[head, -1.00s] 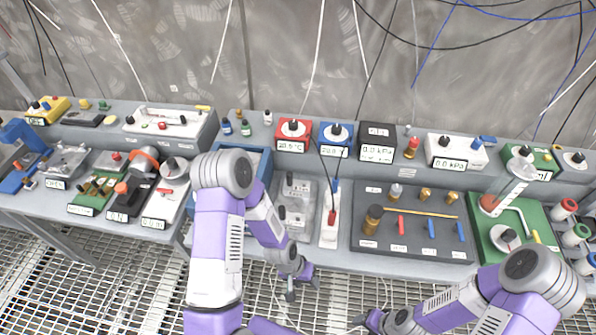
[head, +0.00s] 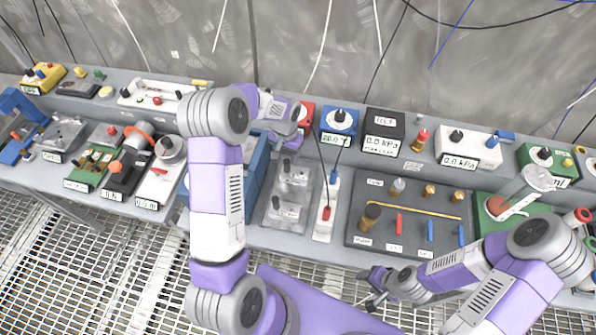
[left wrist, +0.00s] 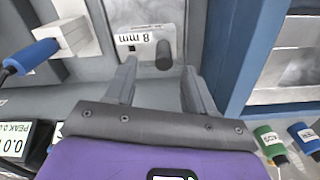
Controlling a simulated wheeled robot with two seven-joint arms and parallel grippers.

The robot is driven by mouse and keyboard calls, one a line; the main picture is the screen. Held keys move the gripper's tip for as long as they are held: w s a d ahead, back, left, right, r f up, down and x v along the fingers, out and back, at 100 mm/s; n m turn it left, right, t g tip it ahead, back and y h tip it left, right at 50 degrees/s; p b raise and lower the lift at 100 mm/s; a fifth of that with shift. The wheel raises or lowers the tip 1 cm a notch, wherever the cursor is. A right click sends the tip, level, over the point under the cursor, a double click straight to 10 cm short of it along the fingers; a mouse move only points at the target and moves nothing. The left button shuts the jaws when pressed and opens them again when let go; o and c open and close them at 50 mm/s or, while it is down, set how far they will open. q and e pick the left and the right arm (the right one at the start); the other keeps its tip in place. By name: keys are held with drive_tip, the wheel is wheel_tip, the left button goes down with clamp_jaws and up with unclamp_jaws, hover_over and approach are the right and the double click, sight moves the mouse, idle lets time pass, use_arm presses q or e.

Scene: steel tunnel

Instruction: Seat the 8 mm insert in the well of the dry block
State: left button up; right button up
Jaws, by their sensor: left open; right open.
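A grey metal piece with an "8 mm" label (left wrist: 140,37) and a dark upright knob (left wrist: 163,55) shows in the left wrist view. It seems to be at the rear of the grey plate (head: 268,222) in the head view. My left gripper (left wrist: 160,72) is open and empty, with the knob between and just beyond its fingertips. In the head view the left gripper (head: 289,146) is over the rear of that plate. A blue-walled box (left wrist: 240,60) with pale metal inside is beside it and may be the dry block; its well is not visible. My right gripper (head: 368,290) is open and empty before the bench.
A dark tray (head: 360,238) of fittings is further right. Cables hang behind.

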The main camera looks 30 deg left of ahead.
sight(287, 166)
use_arm(q)
drive_tip(key=shift+w+a+f, duration=0.15)
drive_tip(key=shift+w+f, duration=0.05)
drive_tip(key=shift+f, duration=0.2)
wheel_tip(287, 166, down, 7)
drive_tip(key=shift+a+r, duration=0.1)
drive_tip(key=shift+a, duration=0.05)
drive_tip(key=shift+s, duration=0.1)
drive_tip(key=shift+c, duration=0.3)
clamp_jaws()
